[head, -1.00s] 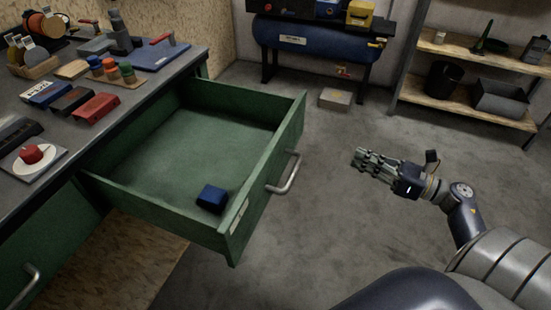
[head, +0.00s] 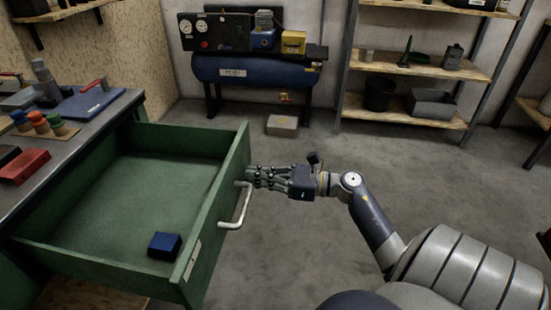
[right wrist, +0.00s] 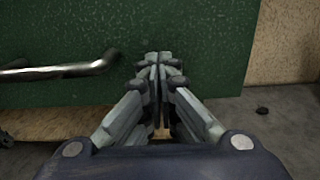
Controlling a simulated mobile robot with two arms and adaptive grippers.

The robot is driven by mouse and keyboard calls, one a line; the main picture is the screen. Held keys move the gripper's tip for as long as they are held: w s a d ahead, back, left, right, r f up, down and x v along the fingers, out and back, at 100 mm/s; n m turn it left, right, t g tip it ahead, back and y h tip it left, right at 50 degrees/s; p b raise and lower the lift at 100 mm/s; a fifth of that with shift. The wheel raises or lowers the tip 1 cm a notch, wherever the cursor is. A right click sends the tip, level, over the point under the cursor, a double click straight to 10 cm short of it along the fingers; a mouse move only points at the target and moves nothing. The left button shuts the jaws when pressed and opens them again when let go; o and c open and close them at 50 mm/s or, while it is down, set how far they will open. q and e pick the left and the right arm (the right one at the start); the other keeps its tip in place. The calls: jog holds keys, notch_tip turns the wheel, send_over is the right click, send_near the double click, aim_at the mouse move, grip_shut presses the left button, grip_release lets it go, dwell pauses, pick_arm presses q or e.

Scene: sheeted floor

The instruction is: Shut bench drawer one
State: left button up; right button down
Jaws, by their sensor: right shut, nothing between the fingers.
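The green bench drawer (head: 210,215) stands pulled out from the workbench, with a dark blue box (head: 164,245) inside near its front. Its metal handle (head: 238,207) sits on the front panel and also shows in the right wrist view (right wrist: 62,70). My right gripper (head: 251,176) is shut and empty, its fingertips at the drawer front beside the far end of the handle. In the right wrist view the closed fingertips (right wrist: 158,60) point at the green panel, right of the handle; whether they touch it I cannot tell. My left gripper is out of view.
A blue compressor (head: 255,70) and metal shelves (head: 430,65) stand at the back.

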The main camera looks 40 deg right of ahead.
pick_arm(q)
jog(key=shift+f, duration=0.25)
pick_arm(e)
jog(key=shift+w+a, duration=0.4)
jog(key=shift+w, duration=0.1)
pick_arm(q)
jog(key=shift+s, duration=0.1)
